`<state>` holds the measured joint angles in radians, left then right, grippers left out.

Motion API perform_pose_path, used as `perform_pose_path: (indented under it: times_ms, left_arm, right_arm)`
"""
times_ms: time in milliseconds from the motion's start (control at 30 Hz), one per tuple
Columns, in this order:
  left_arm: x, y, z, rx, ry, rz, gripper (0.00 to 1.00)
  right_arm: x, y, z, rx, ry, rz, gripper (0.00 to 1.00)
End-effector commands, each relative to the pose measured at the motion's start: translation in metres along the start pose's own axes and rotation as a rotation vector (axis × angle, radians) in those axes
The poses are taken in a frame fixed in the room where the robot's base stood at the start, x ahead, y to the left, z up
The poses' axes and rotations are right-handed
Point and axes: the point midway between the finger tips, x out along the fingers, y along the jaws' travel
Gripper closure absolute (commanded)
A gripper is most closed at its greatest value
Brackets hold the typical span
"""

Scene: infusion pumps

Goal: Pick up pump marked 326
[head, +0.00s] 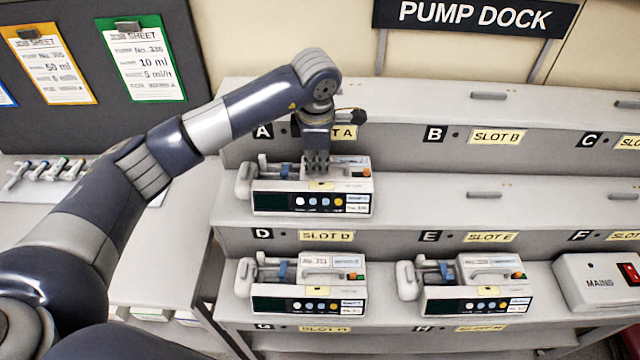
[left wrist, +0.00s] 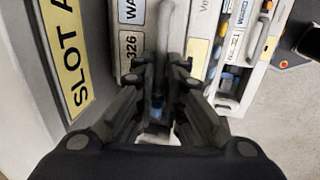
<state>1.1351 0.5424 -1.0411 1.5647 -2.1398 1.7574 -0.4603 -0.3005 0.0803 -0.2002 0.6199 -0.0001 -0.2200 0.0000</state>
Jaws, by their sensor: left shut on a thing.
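The pump marked 326 (head: 272,200) is a white box with a dark front panel, coloured buttons and a syringe cradle on top. It is at the middle shelf level, below the slot A label. My left gripper (head: 317,166) comes down from above and is shut on its top handle. In the left wrist view the 326 label (left wrist: 131,52) shows beside the fingers of the left gripper (left wrist: 160,92), which partly hide the pump. I cannot tell whether its base touches the shelf. My right gripper is not in view.
Pump 321 (head: 310,300) and another pump (head: 475,300) stand on the lower shelf. A white mains box (head: 598,283) is at right. The middle shelf (head: 490,200) is clear below slot B. Syringes (head: 45,170) lie on the left table.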

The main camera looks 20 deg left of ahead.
Motion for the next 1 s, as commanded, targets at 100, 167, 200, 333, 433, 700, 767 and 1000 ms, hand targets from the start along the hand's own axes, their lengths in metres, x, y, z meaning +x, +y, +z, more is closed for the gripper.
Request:
perform_pose_path:
  times_ms: [100, 167, 200, 333, 433, 700, 767, 1000]
  left_arm:
    - [-0.002, 0.002, 0.001, 0.002, -0.002, 0.005, 1.0]
    - [-0.002, 0.002, 0.0, 0.002, -0.002, 0.005, 1.0]
    - [-0.002, 0.001, 0.0, 0.002, -0.002, 0.005, 1.0]
    - [-0.003, 0.002, 0.0, 0.002, -0.001, 0.005, 1.0]
    - [-0.005, 0.003, 0.0, 0.001, 0.0, 0.006, 1.0]
    - [-0.024, 0.007, 0.001, 0.001, -0.003, 0.007, 1.0]
    - [-0.029, 0.008, 0.001, 0.001, -0.003, 0.007, 1.0]
    - [-0.04, -0.009, 0.01, 0.005, -0.004, 0.006, 1.0]
  right_arm:
    - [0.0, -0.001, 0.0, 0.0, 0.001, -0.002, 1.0]
    - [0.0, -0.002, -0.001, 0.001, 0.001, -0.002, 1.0]
    - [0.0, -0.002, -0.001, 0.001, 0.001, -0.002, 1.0]
    - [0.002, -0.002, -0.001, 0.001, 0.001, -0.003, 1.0]
    - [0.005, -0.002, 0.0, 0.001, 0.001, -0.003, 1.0]
    - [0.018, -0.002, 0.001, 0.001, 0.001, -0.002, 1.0]
    - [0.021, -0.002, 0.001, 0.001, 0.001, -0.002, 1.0]
    - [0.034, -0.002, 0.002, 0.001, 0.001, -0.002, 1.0]
